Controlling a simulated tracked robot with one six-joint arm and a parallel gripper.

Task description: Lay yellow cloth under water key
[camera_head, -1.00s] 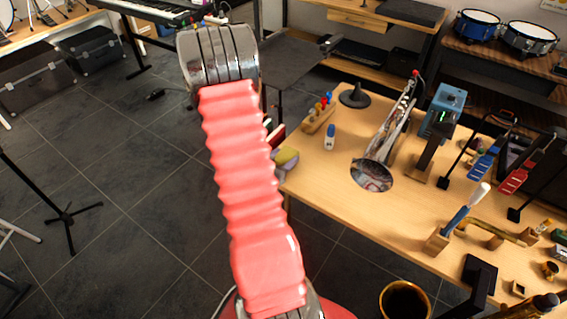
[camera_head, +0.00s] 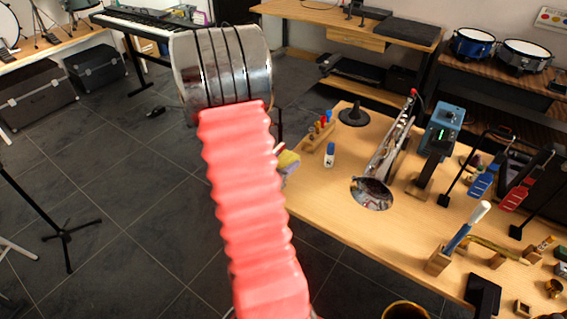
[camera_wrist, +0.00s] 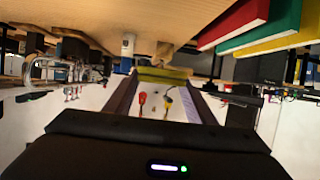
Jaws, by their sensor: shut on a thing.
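The yellow cloth (camera_head: 288,160) shows just right of my red arm sleeve, by the left edge of the bench in the head view. In the wrist view it is a yellow strip (camera_wrist: 165,74) spanning between the tips of my gripper (camera_wrist: 162,82). My gripper is shut on it. In the head view my arm hides most of the gripper. A silver horn-like instrument (camera_head: 393,143) stands slanted on the bench with its round bell (camera_head: 372,194) toward me. The water key is too small to make out. The cloth is apart from the instrument.
The wooden bench (camera_head: 345,222) has a free front strip. A tool block (camera_head: 318,136), a small blue-and-white bottle (camera_head: 330,154) and a black cone stand (camera_head: 354,115) are near its left end. A blue device (camera_head: 440,128) stands right of the instrument. Red and green books (camera_wrist: 235,22) show in the wrist view.

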